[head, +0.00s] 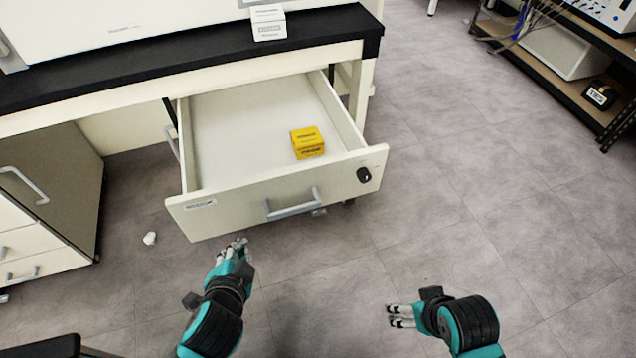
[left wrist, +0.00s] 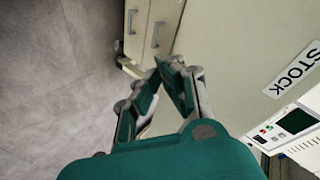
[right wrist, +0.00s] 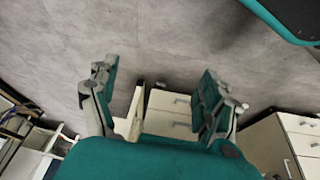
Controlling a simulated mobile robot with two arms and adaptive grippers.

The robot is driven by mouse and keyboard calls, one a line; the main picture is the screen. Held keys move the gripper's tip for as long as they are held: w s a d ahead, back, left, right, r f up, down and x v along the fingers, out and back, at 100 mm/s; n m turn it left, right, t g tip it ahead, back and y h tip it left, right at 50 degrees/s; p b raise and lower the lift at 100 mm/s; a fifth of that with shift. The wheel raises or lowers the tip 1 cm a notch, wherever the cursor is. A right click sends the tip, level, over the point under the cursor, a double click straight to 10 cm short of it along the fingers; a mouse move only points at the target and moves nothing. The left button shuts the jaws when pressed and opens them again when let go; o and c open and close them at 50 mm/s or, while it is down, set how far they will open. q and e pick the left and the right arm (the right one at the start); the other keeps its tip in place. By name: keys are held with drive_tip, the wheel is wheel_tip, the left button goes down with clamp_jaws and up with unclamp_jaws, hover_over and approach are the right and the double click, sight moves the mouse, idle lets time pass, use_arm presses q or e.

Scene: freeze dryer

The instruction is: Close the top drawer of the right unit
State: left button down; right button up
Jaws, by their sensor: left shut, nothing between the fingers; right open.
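The top drawer (head: 230,205) of the right unit is pulled far out from under the black bench top. Its front has a grey bar handle (head: 291,203), a small label at left and a black lock at right. A yellow box (head: 307,142) lies inside the drawer. My left gripper (head: 238,246) is shut and empty, just in front of and below the left half of the drawer front in the head view; contact cannot be told. It also shows in the left wrist view (left wrist: 170,66). My right gripper (head: 398,316) is open and empty, away from the drawer; its fingers show apart in the right wrist view (right wrist: 155,90).
A white box (head: 268,22) and a large white device (head: 120,25) stand on the bench top (head: 200,56). Another drawer unit (head: 60,190) is at the left. A small white object (head: 149,238) lies on the floor. A shelf rack (head: 560,65) stands far right; floor between is clear.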

sight(270, 219)
use_arm(q)
drive_tip(key=d+r+m+t+h, duration=0.1)
drive_tip(key=d+r, duration=0.1)
drive_tip(key=d+r+m+t, duration=0.1)
drive_tip(key=d+r+m, duration=0.1)
drive_tip(key=w+d+r+m+t+h, duration=0.1)
drive_tip(key=d+r+m, duration=0.1)
drive_tip(key=shift+t+h, duration=0.3)
drive_tip(key=s+d+r+m+t+h, duration=0.1)
drive_tip(key=s+d+r+m+h, duration=0.4)
drive_tip(key=d+m, duration=0.4)
drive_tip(key=shift+h, duration=0.7)
drive_tip(key=shift+w+d+f, duration=0.1)
drive_tip(key=shift+w+d, duration=0.35)
drive_tip(key=shift+w, duration=1.8)
drive_tip(key=shift+w+d+r, duration=0.1)
drive_tip(key=shift+w+d, duration=0.4)
drive_tip(key=shift+w, duration=1.75)
drive_tip(key=shift+w+d+f, duration=0.1)
drive_tip(key=shift+w+d, duration=0.35)
drive_tip(key=shift+w, duration=1.8)
use_arm(e)
drive_tip(key=shift+s+d+r, duration=0.25)
drive_tip(key=shift+s+r, duration=0.8)
drive_tip(key=shift+r, duration=0.15)
